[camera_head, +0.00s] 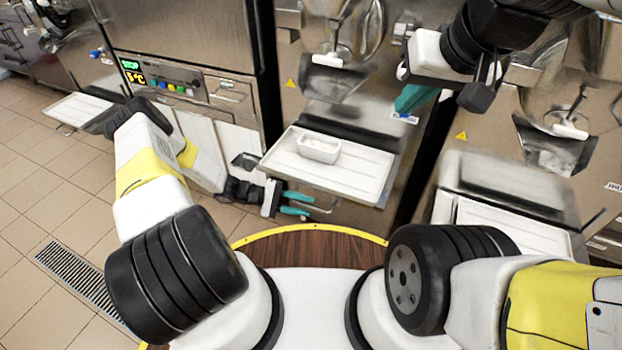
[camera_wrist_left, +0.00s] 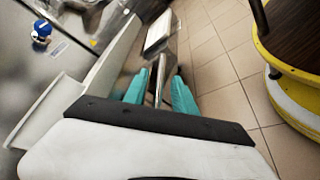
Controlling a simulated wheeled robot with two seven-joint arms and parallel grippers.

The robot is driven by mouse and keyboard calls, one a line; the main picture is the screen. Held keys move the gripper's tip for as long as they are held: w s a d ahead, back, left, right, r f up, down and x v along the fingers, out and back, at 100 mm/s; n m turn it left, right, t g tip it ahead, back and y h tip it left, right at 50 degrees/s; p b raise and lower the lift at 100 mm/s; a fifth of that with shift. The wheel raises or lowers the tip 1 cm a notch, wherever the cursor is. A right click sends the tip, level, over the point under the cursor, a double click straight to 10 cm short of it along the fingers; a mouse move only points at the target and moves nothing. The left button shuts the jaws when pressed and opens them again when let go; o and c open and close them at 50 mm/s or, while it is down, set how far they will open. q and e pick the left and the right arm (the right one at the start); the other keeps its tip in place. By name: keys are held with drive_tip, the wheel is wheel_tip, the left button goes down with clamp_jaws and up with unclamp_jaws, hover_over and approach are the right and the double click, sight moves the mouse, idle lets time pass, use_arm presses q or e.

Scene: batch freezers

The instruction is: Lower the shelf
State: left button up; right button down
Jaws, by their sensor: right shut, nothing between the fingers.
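The shelf (camera_head: 350,175) is a white tray-like ledge on the front of the middle freezer, and it sits level. A small white container (camera_head: 319,147) stands on it. My left gripper (camera_head: 296,203) is below the shelf's front edge with its teal fingers apart. In the left wrist view, its fingers (camera_wrist_left: 160,90) lie on either side of a thin metal bar (camera_wrist_left: 159,78), with gaps visible and no clear grip. The bar's end also shows beneath the shelf in the head view (camera_head: 319,208). My right gripper (camera_head: 415,98) is shut and empty, up in front of the freezers at the right.
Another freezer with a white shelf (camera_head: 510,222) stands at the right. A freezer with a lit display (camera_head: 133,72) stands at the left, with a white tray (camera_head: 80,108) further left. The tiled floor (camera_head: 50,200) at left is clear apart from a drain grate (camera_head: 78,280).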

use_arm(q)
drive_tip(key=shift+x, duration=1.2)
drive_tip(key=shift+c, duration=0.2)
clamp_jaws()
drive_tip(key=shift+a, duration=0.1)
